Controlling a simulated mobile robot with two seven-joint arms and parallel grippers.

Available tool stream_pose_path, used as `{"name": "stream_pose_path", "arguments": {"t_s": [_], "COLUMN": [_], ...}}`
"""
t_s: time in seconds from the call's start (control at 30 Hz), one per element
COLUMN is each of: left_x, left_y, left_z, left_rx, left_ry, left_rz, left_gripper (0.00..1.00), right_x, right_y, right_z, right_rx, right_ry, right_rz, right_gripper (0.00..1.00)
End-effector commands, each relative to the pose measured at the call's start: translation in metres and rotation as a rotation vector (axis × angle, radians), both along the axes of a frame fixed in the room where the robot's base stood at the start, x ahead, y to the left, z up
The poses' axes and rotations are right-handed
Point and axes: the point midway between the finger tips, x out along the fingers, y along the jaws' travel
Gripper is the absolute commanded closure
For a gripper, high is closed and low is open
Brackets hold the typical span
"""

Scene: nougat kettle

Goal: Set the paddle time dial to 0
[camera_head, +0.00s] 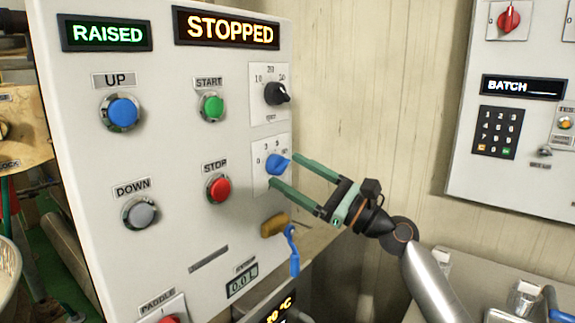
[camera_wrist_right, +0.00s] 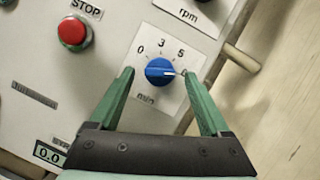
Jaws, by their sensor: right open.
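The paddle time dial (camera_head: 277,164) is a blue knob on a white plate marked "min", on the right side of the grey panel. In the right wrist view the blue dial (camera_wrist_right: 158,71) has 0, 3, 5 and a partly hidden last mark around it. Its white pointer line points right, toward that last mark and away from 0. My right gripper (camera_head: 284,170) is open, with its green fingers on either side of the dial. In the right wrist view the right gripper (camera_wrist_right: 159,76) shows gaps between both fingertips and the knob. My left gripper is not in view.
A black rpm dial (camera_head: 276,93) sits just above. The red stop button (camera_head: 218,188) and green start button (camera_head: 212,106) are to the left. A brown handle (camera_head: 274,226) and a blue lever (camera_head: 292,250) are below. The displays read RAISED and STOPPED.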

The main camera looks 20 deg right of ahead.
Motion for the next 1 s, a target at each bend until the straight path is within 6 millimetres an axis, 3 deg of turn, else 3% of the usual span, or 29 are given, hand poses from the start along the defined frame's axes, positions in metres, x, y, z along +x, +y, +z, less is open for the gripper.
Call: {"name": "stream_pose_path", "arguments": {"t_s": [0.2,0.47,1.0], "left_x": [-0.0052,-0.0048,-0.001], "left_y": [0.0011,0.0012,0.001], "left_z": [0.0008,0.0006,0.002], "left_rx": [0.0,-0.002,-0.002], "left_ry": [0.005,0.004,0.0], "left_rz": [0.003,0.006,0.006], "left_gripper": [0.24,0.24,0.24], "right_x": [0.0116,0.0123,0.012], "right_y": [0.0099,0.0105,0.0103], "right_z": [0.0057,0.0052,0.0052], "right_rx": [-0.001,-0.001,-0.001], "right_ry": [-0.001,0.0,0.0], "right_rz": [0.0,-0.001,-0.001], "right_gripper": [0.19,0.19,0.79]}}
